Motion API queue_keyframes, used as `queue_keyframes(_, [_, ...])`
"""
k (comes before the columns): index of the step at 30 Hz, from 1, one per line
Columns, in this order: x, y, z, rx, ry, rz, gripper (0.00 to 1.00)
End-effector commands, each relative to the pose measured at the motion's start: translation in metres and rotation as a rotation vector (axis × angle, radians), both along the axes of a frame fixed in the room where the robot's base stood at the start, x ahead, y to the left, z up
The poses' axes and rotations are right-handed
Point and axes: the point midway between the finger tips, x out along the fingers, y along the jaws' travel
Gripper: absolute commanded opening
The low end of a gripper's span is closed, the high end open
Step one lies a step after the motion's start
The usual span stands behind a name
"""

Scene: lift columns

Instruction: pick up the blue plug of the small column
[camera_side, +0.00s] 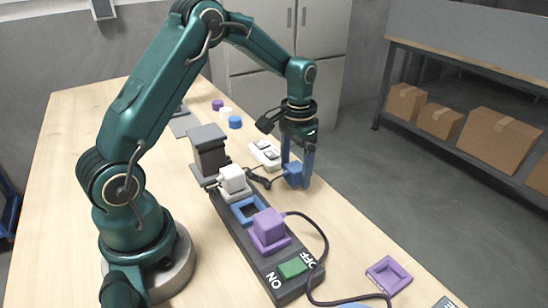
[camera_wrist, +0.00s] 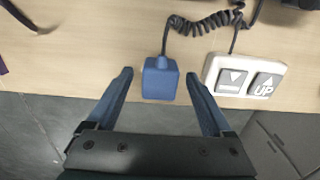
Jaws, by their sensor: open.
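The blue plug (camera_wrist: 159,80) is a small blue block with a coiled black cord at its top in the wrist view. It also shows in the side view (camera_side: 293,176), partly behind my gripper's fingers. My gripper (camera_side: 298,178) is open above the table. In the wrist view my gripper's two blue fingers (camera_wrist: 160,75) stand on either side of the plug, with a gap on each side. The coiled cord runs toward the white UP/down control (camera_wrist: 243,76) at its right. The small column (camera_side: 208,152) is dark grey and stands behind the power strip in the side view.
A dark power strip (camera_side: 285,290) holds a white plug (camera_side: 232,178), an empty blue socket frame (camera_side: 249,210) and a purple plug (camera_side: 268,230). A purple frame (camera_side: 388,275) lies at the front right. Purple, white and blue discs (camera_side: 235,122) lie farther back. The table edge is close by.

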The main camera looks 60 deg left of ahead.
Motion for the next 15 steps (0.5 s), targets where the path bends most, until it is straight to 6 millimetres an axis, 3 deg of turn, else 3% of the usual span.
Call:
queue_keyframes(1, [0.0, 0.0, 0.0002, 0.0, 0.0, 0.0, 0.85])
queue_keyframes(6, [0.0001, 0.0, 0.0004, 0.0, -0.001, 0.0, 0.2])
queue_keyframes(8, [0.0001, 0.0, 0.0005, 0.0, -0.001, 0.0, 0.01])
queue_keyframes(15, [0.0003, 0.0001, 0.001, 0.0, -0.001, 0.0, 0.01])
